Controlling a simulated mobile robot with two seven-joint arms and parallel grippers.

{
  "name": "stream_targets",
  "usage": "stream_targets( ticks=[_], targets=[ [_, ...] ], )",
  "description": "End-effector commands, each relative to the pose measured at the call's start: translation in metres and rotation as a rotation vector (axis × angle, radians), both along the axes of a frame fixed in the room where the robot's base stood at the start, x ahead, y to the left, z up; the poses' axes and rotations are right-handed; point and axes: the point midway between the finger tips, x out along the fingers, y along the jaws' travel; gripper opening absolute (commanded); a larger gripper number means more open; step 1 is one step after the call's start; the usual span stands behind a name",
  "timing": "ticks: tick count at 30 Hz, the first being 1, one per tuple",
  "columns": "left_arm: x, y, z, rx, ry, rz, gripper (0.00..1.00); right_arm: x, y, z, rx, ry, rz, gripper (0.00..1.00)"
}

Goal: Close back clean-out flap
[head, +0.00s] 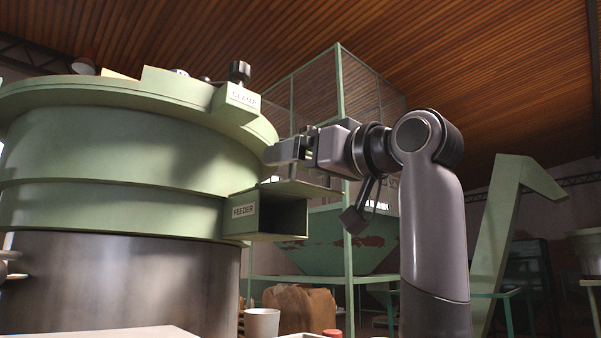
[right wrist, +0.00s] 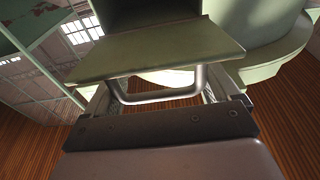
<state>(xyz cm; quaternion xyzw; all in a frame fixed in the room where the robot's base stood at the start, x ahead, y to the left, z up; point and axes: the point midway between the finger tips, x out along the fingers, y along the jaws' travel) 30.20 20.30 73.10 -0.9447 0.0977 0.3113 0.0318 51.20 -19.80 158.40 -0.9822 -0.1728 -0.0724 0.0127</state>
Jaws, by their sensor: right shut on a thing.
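The clean-out flap (head: 305,188) is a green plate at the top of the green box labelled FEEDER (head: 242,211), on the side of the big round machine (head: 130,150). The flap stands out roughly level, and the box mouth below it is open and dark. In the right wrist view the flap (right wrist: 160,48) shows large, with a metal bar handle (right wrist: 160,97) on it. My right gripper (head: 284,152) is just above the flap, and it is shut on the handle. The fingertips are partly hidden in both views. My left gripper is not in view.
A black clamp knob (head: 239,72) stands on the machine's rim near my right gripper. A green frame post (head: 347,230) and a hopper (head: 345,240) stand behind. A white cup (head: 262,323) and a brown sack (head: 302,308) are below the box.

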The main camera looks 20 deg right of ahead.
Motion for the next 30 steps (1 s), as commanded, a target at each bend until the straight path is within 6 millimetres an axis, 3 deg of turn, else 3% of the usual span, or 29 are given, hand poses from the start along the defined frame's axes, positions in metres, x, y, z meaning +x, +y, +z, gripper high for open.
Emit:
stream_targets(
  ticks=[1,3,12,30],
  targets=[
    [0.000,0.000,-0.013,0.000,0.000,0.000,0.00,-0.002,-0.001,-0.009,0.012,-0.036,-0.001,0.34],
    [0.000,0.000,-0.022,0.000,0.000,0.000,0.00,-0.003,-0.002,-0.011,0.032,-0.086,-0.001,0.34],
    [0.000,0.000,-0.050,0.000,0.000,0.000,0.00,-0.010,-0.004,-0.018,0.106,-0.288,0.000,0.34],
    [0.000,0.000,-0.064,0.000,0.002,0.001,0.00,-0.014,-0.005,-0.021,0.161,-0.445,0.001,0.34]
  ],
)
